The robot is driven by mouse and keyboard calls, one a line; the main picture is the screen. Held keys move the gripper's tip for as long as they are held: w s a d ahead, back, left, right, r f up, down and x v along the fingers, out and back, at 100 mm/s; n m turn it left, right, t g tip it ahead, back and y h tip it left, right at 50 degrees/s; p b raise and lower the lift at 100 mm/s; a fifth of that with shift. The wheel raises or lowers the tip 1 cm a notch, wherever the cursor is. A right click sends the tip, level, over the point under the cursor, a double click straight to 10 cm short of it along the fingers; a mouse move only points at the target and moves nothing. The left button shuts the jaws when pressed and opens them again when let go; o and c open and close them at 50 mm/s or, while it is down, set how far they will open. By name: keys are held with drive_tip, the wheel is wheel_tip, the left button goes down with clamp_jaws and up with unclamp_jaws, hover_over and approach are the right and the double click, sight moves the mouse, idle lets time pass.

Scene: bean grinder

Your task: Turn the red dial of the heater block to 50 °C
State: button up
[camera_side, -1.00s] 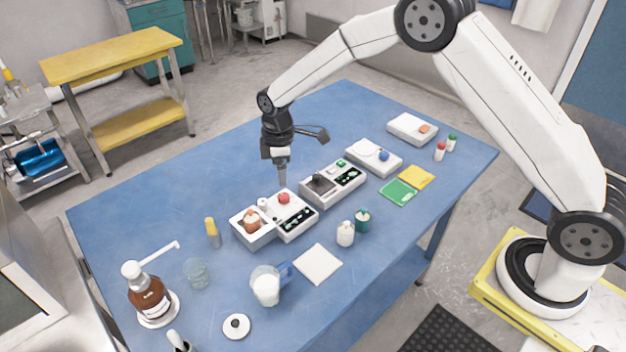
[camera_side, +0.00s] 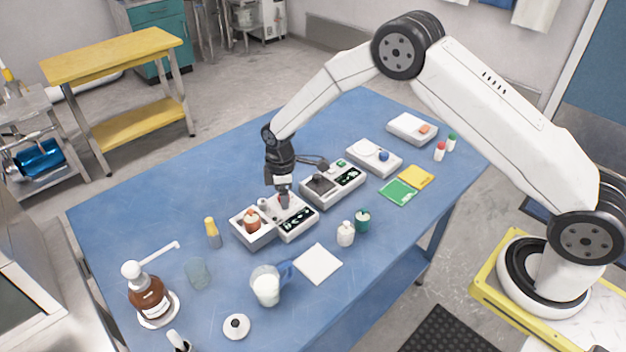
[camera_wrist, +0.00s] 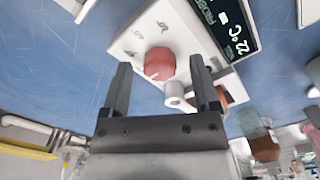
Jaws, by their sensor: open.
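The heater block (camera_side: 300,228) is a white box on the blue table. It also shows in the wrist view (camera_wrist: 138,36), where its dark display reads 22 °C. In the wrist view the red dial (camera_wrist: 159,63) sits on its top panel, with small printed marks around it. My gripper (camera_wrist: 160,75) is open, with one finger on each side of the dial in that view. Whether the fingers touch the dial I cannot tell. In the side view my gripper (camera_side: 284,200) is right over the block and hides most of the dial.
A block with an amber-brown object (camera_side: 251,222) adjoins the heater block on the left. Another device with a dark top (camera_side: 320,185) stands close on the right. A yellow-capped tube (camera_side: 213,232), a beaker (camera_side: 266,287) and small bottles (camera_side: 346,233) stand nearby.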

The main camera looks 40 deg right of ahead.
clamp_jaws()
